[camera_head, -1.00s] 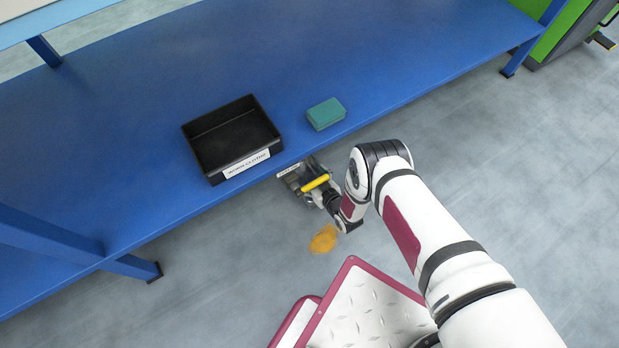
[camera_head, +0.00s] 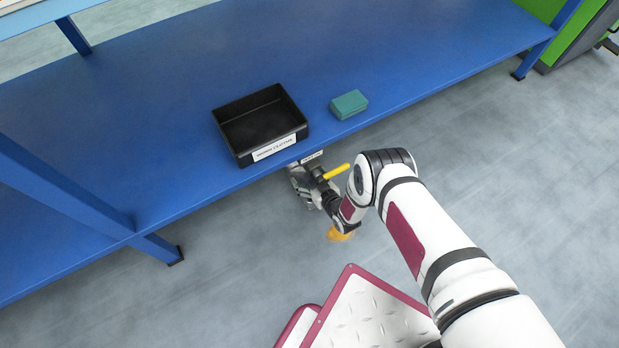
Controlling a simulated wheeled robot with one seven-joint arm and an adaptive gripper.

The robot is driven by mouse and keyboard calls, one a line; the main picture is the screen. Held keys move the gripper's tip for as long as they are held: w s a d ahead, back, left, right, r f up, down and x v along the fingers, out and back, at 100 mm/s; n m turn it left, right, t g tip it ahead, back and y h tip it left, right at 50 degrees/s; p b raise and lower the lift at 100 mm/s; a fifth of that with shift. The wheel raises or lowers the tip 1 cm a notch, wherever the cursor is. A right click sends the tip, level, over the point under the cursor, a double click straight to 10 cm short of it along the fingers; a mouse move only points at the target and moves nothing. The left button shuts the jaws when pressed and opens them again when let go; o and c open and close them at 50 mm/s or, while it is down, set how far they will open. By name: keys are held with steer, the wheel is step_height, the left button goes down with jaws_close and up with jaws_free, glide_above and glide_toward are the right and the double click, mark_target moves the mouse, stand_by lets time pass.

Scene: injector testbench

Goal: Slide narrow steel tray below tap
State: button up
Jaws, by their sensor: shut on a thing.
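My gripper (camera_head: 304,184) is low at the front edge of the blue bench, below the black bin. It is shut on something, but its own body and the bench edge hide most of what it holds. I cannot make out the narrow steel tray clearly; the small grey metal shapes here blend with the gripper. The tap body is hidden.
The blue bench shelf (camera_head: 190,110) carries a black bin (camera_head: 229,150) with a white label and a teal block (camera_head: 349,104), both near its front edge. A bench leg (camera_head: 160,249) stands at left. A green machine (camera_head: 560,25) is far right. Grey floor in front is open.

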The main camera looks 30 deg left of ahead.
steer(key=shift+s+f, duration=0.15)
steer(key=shift+s, duration=0.05)
steer(key=o, duration=1.4)
steer(key=shift+c, duration=0.2)
steer(key=shift+w, duration=0.1)
steer(key=shift+d, duration=0.1)
steer(key=v, duration=1.2)
